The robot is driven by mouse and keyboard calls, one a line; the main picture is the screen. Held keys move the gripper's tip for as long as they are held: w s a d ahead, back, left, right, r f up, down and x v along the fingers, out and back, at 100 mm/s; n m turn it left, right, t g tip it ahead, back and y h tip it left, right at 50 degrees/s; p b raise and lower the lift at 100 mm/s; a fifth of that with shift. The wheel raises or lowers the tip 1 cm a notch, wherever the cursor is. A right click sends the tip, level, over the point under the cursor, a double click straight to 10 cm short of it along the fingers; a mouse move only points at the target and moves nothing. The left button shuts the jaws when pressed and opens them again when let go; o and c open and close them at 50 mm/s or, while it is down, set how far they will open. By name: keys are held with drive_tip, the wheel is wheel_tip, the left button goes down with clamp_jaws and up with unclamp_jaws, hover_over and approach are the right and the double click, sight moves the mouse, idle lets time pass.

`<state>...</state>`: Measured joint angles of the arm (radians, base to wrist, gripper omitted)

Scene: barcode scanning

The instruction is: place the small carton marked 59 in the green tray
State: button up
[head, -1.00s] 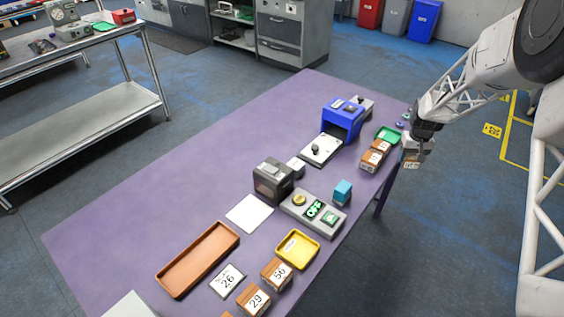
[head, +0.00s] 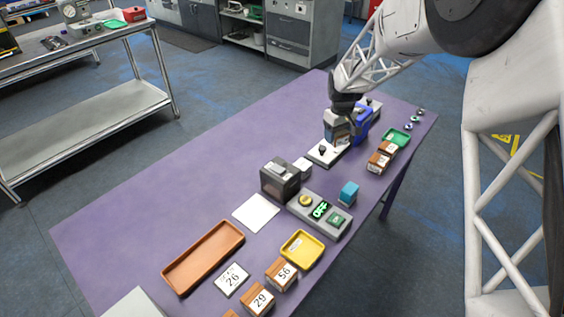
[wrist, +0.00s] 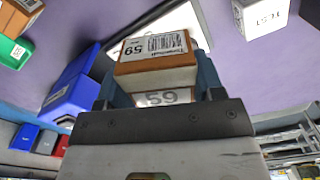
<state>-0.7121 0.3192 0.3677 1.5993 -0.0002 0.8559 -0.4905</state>
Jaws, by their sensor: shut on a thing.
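The carton marked 59 (wrist: 155,47) is brown with a white label carrying a barcode and the number. My gripper (wrist: 158,82) is shut on it, one finger on each side, in the wrist view. In the head view my gripper (head: 341,117) holds the carton (head: 336,131) above the white plate, beside the blue box-shaped device. The green tray (head: 397,138) is near the table's right edge, to the right of my gripper, and it looks empty. A green corner (wrist: 11,53) shows at the left of the wrist view.
Two small cartons (head: 383,156) stand just in front of the green tray. The blue device (head: 362,124) is close to my gripper, with the white plate (head: 324,153) below. A dark box (head: 279,180), grey panel (head: 318,214) and yellow tray (head: 302,249) stand nearer. The left tabletop is clear.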

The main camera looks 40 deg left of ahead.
drive_tip(key=s+a+r+n, duration=0.1)
drive_tip(key=s+a+n, duration=0.3)
drive_tip(key=s+a, duration=0.6)
drive_tip(key=shift+s+a, duration=0.35)
drive_tip(key=shift+s, duration=0.75)
hover_over(289, 159)
drive_tip(key=s+d, duration=0.2)
drive_tip(key=s, duration=0.1)
drive_tip(key=shift+w+f, duration=0.15)
drive_tip(key=shift+f, duration=3)
drive_tip(key=shift+f, duration=0.1)
drive_tip(key=shift+f, duration=1.75)
drive_tip(key=shift+f, duration=0.15)
drive_tip(key=o, duration=1.1)
